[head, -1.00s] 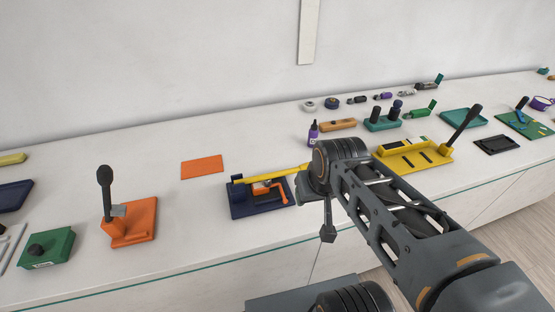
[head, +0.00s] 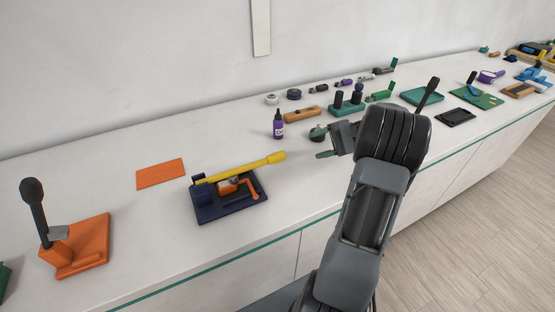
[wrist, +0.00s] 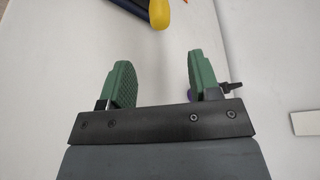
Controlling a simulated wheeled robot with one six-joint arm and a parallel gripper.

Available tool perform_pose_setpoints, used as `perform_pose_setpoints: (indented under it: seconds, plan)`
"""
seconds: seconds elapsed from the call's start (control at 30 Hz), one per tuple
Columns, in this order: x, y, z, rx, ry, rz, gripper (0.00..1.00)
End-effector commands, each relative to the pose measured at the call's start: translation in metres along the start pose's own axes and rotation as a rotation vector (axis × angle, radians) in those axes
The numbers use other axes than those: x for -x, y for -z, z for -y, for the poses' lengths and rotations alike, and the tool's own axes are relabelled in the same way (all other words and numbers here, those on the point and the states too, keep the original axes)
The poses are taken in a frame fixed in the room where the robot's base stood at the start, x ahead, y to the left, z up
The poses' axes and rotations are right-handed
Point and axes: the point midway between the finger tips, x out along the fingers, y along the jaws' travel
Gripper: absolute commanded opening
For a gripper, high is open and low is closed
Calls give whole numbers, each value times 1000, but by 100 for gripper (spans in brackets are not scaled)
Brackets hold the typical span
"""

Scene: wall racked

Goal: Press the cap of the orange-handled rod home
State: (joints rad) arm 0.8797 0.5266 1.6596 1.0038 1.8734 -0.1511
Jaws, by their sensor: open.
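A navy fixture (head: 229,207) sits on the counter, left of my gripper, with a long yellow lever (head: 240,170) across it. An orange bent handle (head: 252,188) lies on that fixture; it is the likeliest orange-handled rod, but I cannot make out a cap. The lever's round yellow end (wrist: 159,14) shows at the top of the wrist view. My gripper (head: 321,144) is open and empty, its green fingers apart above the counter, right of the lever's end. Its fingers also show spread in the wrist view (wrist: 160,78).
A purple bottle (head: 278,127) stands behind the lever's end. An orange press (head: 90,240) with a tall black lever (head: 36,208) stands at left, near an orange mat (head: 160,173). Several small items line the back. The counter in front of the bottle is clear.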

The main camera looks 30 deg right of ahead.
Motion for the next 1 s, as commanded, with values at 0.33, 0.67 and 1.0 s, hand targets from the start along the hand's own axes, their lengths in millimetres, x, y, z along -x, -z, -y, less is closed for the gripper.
perform_pose_setpoints:
  seconds: [0.33, 0.67, 1.0]
  plan:
    - [-54, 0, 1, -1, 12, 6, 57]
    - [-109, 0, 1, -1, 11, 3, 57]
    - [-130, 1, 1, -1, 12, 2, 57]
